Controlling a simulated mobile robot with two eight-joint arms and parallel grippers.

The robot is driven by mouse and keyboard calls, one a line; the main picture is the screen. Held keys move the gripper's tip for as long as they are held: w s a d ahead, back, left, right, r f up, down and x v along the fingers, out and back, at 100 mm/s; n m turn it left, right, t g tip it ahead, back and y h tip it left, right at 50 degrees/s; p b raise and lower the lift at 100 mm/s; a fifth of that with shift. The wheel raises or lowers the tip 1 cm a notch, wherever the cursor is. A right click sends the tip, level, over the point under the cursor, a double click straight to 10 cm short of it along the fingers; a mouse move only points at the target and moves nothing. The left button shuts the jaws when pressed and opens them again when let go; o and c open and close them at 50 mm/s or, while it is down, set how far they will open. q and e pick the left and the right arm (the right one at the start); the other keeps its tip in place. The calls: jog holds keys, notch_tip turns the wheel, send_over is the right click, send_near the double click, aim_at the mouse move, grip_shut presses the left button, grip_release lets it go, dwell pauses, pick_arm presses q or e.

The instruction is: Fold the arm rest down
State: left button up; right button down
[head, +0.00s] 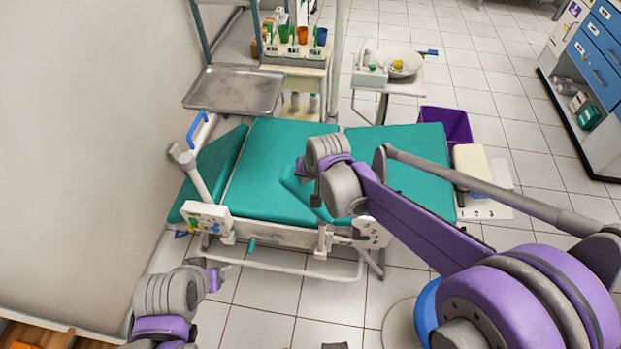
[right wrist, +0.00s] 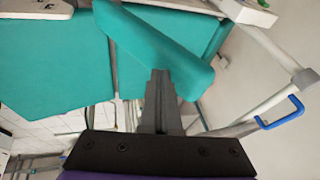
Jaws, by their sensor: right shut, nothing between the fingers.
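The arm rest is a teal padded bar (head: 296,188) at the near side of the teal dental chair (head: 268,165), partly hidden by my right arm in the head view. In the right wrist view the arm rest (right wrist: 150,45) slants across the upper middle. My right gripper (head: 316,199) is shut and empty, close to the pad. In the right wrist view its fingers (right wrist: 160,75) overlap the pad's lower edge; I cannot tell whether they touch. My left gripper (head: 222,275) is low at the left, apart from the chair, its jaws too small to read.
A metal tray (head: 212,106) sits at the chair's far left, near a post with a blue handle (head: 196,128). A wall bounds the left. Tiled floor (head: 265,312) is open in front.

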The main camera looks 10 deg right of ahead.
jog(key=w+a+f+n+g+h+b, duration=0.1)
jog(key=w+a+f+g+h+b, duration=0.1)
jog(key=a+f+h+b, duration=0.5)
jog(key=w+a+f, duration=0.1)
jog(key=a+f, duration=0.5)
jog(key=shift+w+h, duration=0.3)
jog(key=shift+a+f, duration=0.1)
jog(key=shift+f, duration=0.1)
